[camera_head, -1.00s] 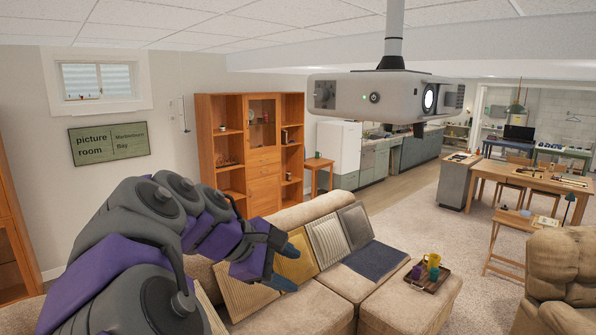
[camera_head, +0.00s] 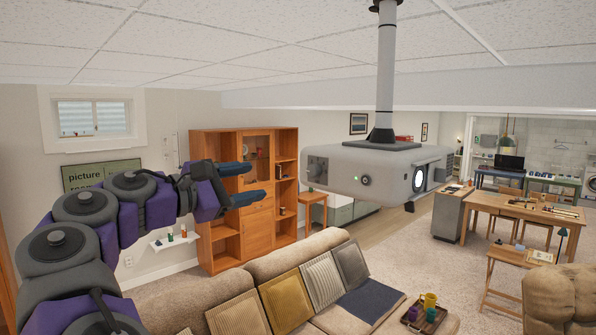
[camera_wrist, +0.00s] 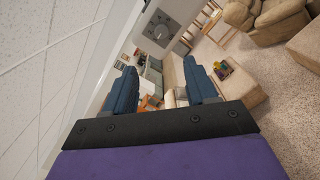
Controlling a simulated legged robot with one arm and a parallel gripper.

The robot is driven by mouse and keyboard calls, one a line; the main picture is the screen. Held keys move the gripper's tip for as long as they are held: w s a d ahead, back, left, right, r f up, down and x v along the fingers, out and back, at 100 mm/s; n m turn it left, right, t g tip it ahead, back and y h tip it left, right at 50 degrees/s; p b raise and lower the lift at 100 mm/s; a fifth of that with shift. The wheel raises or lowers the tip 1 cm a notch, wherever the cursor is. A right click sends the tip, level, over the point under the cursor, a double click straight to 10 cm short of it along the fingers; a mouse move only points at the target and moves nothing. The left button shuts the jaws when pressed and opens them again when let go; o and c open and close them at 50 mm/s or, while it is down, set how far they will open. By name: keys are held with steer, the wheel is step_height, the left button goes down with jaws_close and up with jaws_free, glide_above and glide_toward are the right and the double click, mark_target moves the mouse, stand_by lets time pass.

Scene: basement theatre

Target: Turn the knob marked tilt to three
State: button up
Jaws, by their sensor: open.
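A grey-white projector (camera_head: 385,172) hangs from a ceiling pole, right of my gripper in the head view. Its left end has a dark grey panel (camera_head: 318,170) with a small knob-like shape, too small to read any marking. In the wrist view, the panel (camera_wrist: 172,38) shows a round dial (camera_wrist: 160,31) beyond the fingers; I cannot read its label or setting. My gripper (camera_head: 256,184) is open and empty, with blue fingers pointing toward the projector but apart from it. The open fingers (camera_wrist: 160,78) also show in the wrist view.
An orange wooden cabinet (camera_head: 222,228) stands behind my gripper. A beige sofa (camera_head: 290,262) with cushions lies below, with a tray of cups (camera_head: 423,316) at its right. The ceiling (camera_head: 250,45) is close above. The air between gripper and projector looks clear.

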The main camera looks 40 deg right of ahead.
mark_target(310, 173)
steer(key=d, duration=0.6)
steer(key=d+p, duration=0.1)
steer(key=d, duration=0.6)
steer(key=shift+w+f, duration=0.15)
steer(key=shift+w, duration=0.05)
steer(key=shift+w+d+p, duration=0.15)
steer(key=shift+d+p, duration=0.25)
steer(key=shift+d, duration=1.3)
steer(key=c, duration=0.3)
steer(key=shift+a, duration=0.3)
steer(key=c, duration=0.8)
